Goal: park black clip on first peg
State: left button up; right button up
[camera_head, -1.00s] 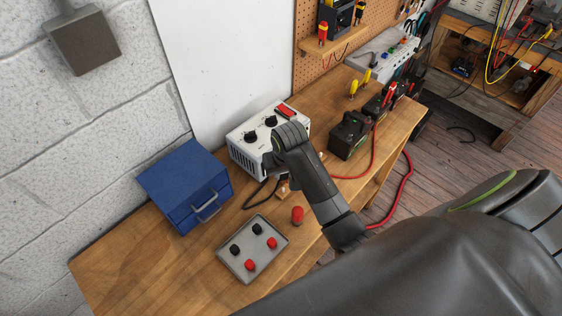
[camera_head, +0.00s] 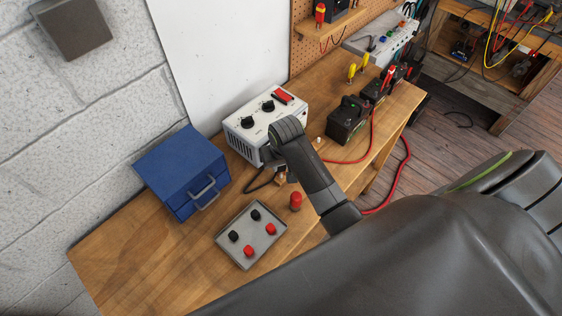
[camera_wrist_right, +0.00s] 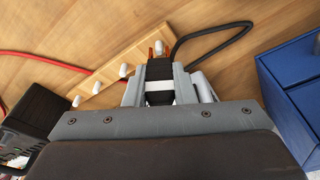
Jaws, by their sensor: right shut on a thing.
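My right gripper (camera_wrist_right: 160,85) is shut on the black clip (camera_wrist_right: 158,68), seen in the right wrist view between the jaws. Its orange-copper tips point away from me, and a black cable (camera_wrist_right: 215,30) runs from it. The clip is over or beside a wooden strip (camera_wrist_right: 112,75) with several white pegs, near the end peg (camera_wrist_right: 159,47); I cannot tell whether it touches that peg. Another peg (camera_wrist_right: 126,70) stands just left of the jaws. In the head view the right wrist hides most of the gripper and clip. My left gripper is not in view.
A white charger (camera_head: 262,122) stands behind my wrist. A blue box (camera_head: 182,170) and a grey tray (camera_head: 226,254) with black and red knobs lie to the left. A red-topped post (camera_head: 295,201) is close by. Batteries (camera_head: 348,121) and a red cable (camera_head: 404,176) are right.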

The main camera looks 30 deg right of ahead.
jog(key=shift+f, duration=0.4)
jog(key=o, duration=0.9)
jog(key=shift+c, duration=0.2)
notch_tip(320, 180, up, 9)
jog(key=shift+f+p, duration=0.2)
jog(key=shift+p, duration=0.15)
